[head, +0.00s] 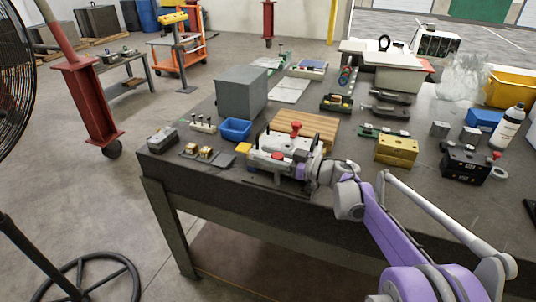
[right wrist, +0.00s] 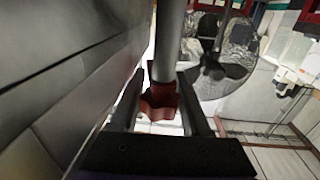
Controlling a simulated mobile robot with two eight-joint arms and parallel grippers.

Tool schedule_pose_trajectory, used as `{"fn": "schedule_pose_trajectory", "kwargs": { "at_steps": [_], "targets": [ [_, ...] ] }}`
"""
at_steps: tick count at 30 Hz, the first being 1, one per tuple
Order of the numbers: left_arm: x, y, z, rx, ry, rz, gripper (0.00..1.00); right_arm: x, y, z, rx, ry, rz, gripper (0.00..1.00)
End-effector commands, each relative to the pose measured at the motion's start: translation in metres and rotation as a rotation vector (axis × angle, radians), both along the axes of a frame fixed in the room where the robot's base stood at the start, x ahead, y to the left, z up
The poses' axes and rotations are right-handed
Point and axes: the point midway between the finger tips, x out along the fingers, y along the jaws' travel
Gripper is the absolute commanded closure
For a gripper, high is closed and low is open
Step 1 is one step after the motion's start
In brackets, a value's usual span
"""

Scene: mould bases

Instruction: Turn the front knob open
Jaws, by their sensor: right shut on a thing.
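The mould base (head: 262,158) is a pale grey block near the front edge of the dark workbench. Its front red knob (head: 278,157) shows on the near side, and a second red knob (head: 296,128) stands upright at its back. My right gripper (head: 302,172) is at the near right side of the mould base, close to the front knob. In the right wrist view, the red lobed knob (right wrist: 158,102) on a grey shaft sits between the two dark fingers of the right gripper (right wrist: 160,112), which is shut on it. My left gripper is not in view.
A wooden board (head: 318,127) lies behind the mould base. A blue bin (head: 235,129) and a grey box (head: 241,92) stand to its left and back. A yellow block (head: 397,150) and a black block (head: 464,165) stand to the right. The bench's front edge is close.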

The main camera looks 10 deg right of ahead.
Motion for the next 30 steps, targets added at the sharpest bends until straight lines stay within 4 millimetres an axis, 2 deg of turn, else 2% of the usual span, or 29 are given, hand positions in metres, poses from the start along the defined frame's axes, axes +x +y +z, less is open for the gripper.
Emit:
{"fn": "schedule_pose_trajectory", "kwargs": {
  "at_steps": [12,13,17,18,26,30],
  "targets": [
    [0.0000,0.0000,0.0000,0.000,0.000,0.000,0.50,-0.0001,-0.0001,0.0001,-0.001,-0.001,0.007,1.00],
    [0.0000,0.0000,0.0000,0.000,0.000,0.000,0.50,-0.0001,-0.0001,0.0001,-0.001,-0.001,0.006,0.50],
    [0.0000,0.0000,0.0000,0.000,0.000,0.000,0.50,0.0000,0.0000,0.0001,0.000,-0.001,0.006,0.27],
    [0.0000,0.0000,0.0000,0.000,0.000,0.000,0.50,-0.0001,0.0001,0.0002,0.000,-0.001,0.006,0.23],
    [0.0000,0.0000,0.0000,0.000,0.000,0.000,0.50,-0.0004,-0.0005,0.0002,0.000,-0.001,0.006,0.23],
    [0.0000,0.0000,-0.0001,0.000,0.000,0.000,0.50,-0.0065,-0.0094,0.0002,-0.001,-0.001,0.004,0.23]
  ]
}}
